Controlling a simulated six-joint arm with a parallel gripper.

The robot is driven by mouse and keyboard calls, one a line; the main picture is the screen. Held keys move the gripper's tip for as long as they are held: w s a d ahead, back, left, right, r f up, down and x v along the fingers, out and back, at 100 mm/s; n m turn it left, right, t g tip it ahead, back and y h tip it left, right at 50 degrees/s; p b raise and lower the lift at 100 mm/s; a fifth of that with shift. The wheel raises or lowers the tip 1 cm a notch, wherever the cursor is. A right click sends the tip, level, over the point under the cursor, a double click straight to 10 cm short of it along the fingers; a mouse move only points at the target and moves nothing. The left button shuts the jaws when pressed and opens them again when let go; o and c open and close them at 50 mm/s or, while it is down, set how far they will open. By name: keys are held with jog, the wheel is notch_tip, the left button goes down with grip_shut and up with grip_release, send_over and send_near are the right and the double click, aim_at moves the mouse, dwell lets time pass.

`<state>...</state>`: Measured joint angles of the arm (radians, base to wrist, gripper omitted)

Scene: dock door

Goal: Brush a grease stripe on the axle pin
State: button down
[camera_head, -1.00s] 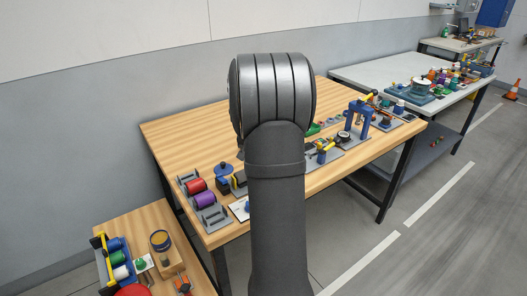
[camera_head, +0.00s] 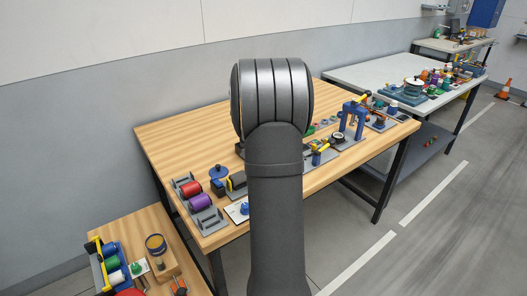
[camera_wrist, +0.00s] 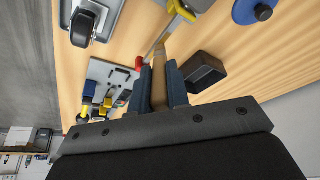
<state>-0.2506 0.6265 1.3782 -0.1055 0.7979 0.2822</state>
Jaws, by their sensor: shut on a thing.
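My gripper (camera_wrist: 160,88) is in the wrist view, its two blue-grey fingers shut on a wooden brush handle (camera_wrist: 158,92). The brush points away from me over the wooden bench, towards a yellow-and-grey thing (camera_wrist: 182,7); its tip is too small to make out. A dark wheel in a grey bracket (camera_wrist: 85,28) lies at the upper left of that view. I cannot tell for sure which part is the axle pin. In the head view my arm hides the gripper and the bench middle.
A dark open box (camera_wrist: 203,72) stands right of the fingers; a grey board with small parts (camera_wrist: 102,72) lies left. In the head view, red and purple rolls (camera_head: 200,202) sit at the bench's front left and a blue frame (camera_head: 352,118) stands at right.

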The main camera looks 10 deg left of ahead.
notch_tip(320, 180, up, 8)
jog(key=s+a, duration=0.2)
dwell(0.8)
dwell(0.5)
